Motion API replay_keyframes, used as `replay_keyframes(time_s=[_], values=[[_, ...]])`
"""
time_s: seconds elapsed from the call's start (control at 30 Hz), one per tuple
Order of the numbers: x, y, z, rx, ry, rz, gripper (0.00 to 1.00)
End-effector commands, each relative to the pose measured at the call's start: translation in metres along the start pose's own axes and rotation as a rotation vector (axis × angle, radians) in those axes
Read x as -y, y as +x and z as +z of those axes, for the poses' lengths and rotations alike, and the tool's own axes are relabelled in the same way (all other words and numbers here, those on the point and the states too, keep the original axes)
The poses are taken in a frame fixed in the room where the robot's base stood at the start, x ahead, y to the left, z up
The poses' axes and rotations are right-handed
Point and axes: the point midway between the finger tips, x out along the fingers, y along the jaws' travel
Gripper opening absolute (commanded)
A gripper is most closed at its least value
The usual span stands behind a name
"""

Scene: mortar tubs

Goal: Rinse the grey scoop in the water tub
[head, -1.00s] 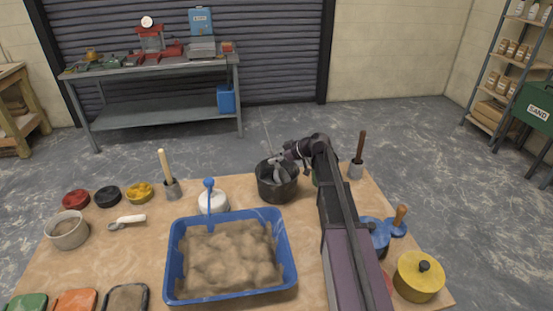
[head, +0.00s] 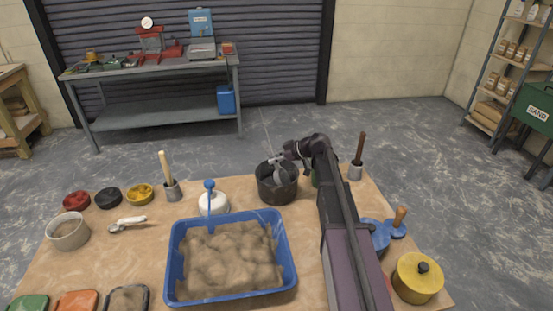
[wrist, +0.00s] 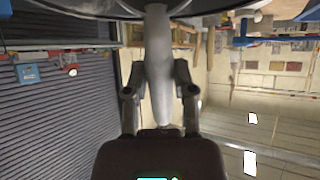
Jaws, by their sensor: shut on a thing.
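My gripper (head: 281,158) is above the dark round tub (head: 277,193), near the far edge of the tabletop. It is shut on the grey scoop (head: 277,173), whose lower part reaches down into the tub's opening. In the wrist view my gripper (wrist: 158,92) has its two fingers on either side of the pale grey scoop (wrist: 158,50). A dark curved edge shows at the top of that view. I cannot make out water in the tub, nor how deep the scoop's end sits.
A blue tray of sand (head: 175,265) stands in front of the tub. A white lidded pot (head: 213,205) is to its left. A grey holder with a brown handle (head: 356,172) stands to the right, beyond my arm. A yellow pot (head: 418,280) is at the front right.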

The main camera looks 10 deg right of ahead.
Motion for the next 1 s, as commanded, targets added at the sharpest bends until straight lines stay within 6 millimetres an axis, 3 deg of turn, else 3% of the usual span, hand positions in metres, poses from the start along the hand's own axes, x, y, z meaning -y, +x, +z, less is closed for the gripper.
replay_keyframes(time_s=[0.2,0.6,1.0], values=[[0.0,0.006,0.01,-0.001,0.0,0.0,0.0],[0.0,0.006,0.01,0.0,0.0,0.0,0.0],[0.0,-0.003,-0.004,0.0,0.0,0.0,0.0]])
